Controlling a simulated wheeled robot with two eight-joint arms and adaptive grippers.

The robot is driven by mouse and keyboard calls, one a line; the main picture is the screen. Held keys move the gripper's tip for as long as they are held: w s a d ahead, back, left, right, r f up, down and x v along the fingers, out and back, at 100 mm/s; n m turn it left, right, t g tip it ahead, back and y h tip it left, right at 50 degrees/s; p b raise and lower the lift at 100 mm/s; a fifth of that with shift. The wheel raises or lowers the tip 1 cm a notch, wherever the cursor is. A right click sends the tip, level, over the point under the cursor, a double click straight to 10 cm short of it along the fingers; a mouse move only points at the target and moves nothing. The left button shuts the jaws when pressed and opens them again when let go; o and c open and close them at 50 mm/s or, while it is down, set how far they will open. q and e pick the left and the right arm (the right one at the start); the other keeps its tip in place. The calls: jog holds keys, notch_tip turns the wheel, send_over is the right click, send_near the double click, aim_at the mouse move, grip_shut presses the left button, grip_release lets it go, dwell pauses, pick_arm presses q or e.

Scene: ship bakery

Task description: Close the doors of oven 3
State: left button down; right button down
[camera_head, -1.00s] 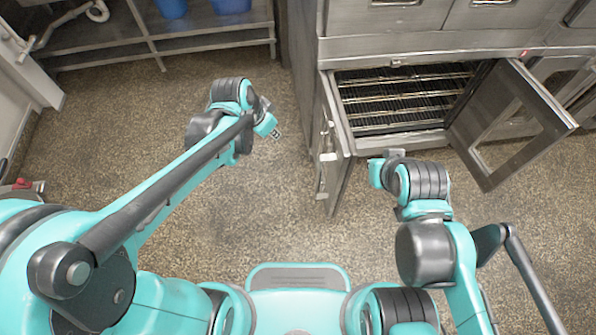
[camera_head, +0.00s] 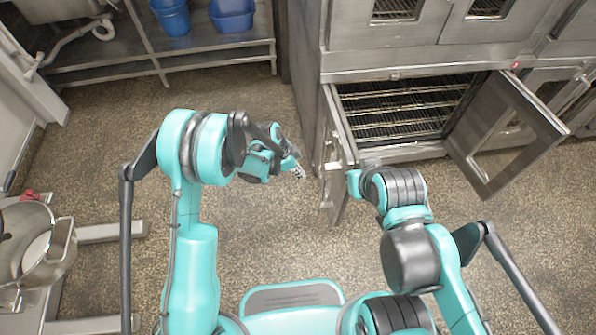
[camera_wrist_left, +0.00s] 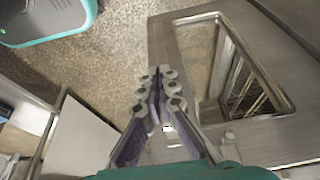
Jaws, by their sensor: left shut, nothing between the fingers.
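The lower oven (camera_head: 400,152) stands open, with wire racks showing inside. Its left door (camera_head: 338,125) swings out toward me, nearly edge-on. Its right door (camera_head: 510,130) is swung wide open to the right. My left gripper (camera_head: 300,173) is shut and empty, just left of the left door; I cannot tell if it touches. In the left wrist view, its fingertips (camera_wrist_left: 157,76) are together beside a windowed metal door (camera_wrist_left: 172,50), apparently the left one. My right arm's end (camera_head: 356,183) is in front of the oven opening; its fingers are hidden. No oven number is readable.
Upper oven doors (camera_head: 395,18) are above the opening. A metal shelf (camera_head: 200,68) with blue tubs (camera_head: 232,16) stands at the back left. A metal bowl (camera_head: 30,240) is at the left edge. The floor between shelf and oven is clear.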

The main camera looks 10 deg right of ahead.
pick_arm(q)
jog(key=d+f+b, duration=0.2)
jog(key=d+f, duration=0.3)
jog(key=d, duration=0.1)
jog(key=shift+w+b, duration=0.2)
jog(key=shift+b, duration=0.1)
jog(key=shift+d, duration=0.1)
